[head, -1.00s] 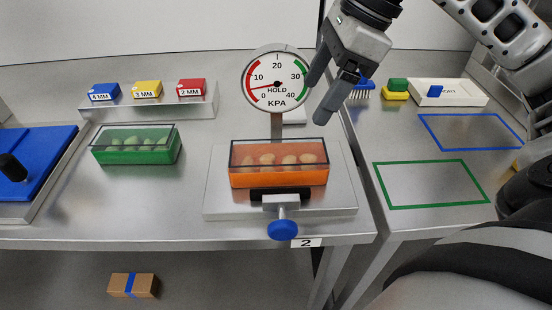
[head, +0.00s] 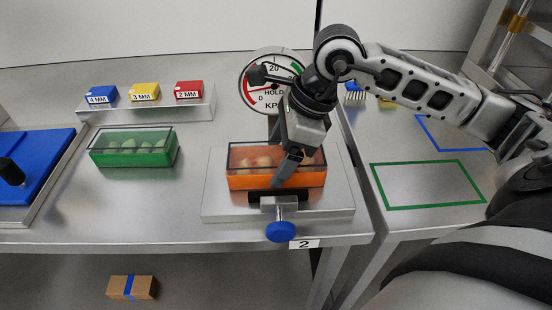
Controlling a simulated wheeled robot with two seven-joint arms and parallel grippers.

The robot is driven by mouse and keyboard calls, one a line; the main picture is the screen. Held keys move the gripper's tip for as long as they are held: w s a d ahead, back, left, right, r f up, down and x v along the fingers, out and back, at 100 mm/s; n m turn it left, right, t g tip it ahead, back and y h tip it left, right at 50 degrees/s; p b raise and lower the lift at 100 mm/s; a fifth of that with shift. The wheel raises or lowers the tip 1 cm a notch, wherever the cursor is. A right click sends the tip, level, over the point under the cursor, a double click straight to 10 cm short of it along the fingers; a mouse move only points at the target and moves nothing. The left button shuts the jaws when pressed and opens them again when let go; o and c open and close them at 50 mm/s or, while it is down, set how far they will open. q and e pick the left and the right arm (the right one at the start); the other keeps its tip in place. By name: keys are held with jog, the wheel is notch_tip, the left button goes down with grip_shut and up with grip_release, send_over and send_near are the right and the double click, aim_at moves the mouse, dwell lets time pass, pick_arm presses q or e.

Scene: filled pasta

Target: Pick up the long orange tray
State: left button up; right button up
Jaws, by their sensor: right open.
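The long orange tray (head: 250,181) has a clear lid and several round pale pieces inside. It sits on a grey metal plate (head: 222,205) with a clamp at the front. My right gripper (head: 286,172) points down over the right half of the tray and hides part of it. One finger shows in front of the tray's front wall; the other is mostly hidden. The gripper is open, and I cannot tell whether it touches the tray. My left gripper is not in view.
A green tray (head: 133,158) stands to the left. The clamp's blue knob (head: 280,232) juts out in front. The pressure gauge (head: 262,92) stands behind, partly covered by my arm. A green outline (head: 430,205) marks free room on the right table.

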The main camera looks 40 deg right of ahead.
jog(key=c, duration=0.9)
jog(key=shift+c, duration=0.4)
jog(key=shift+r, duration=0.15)
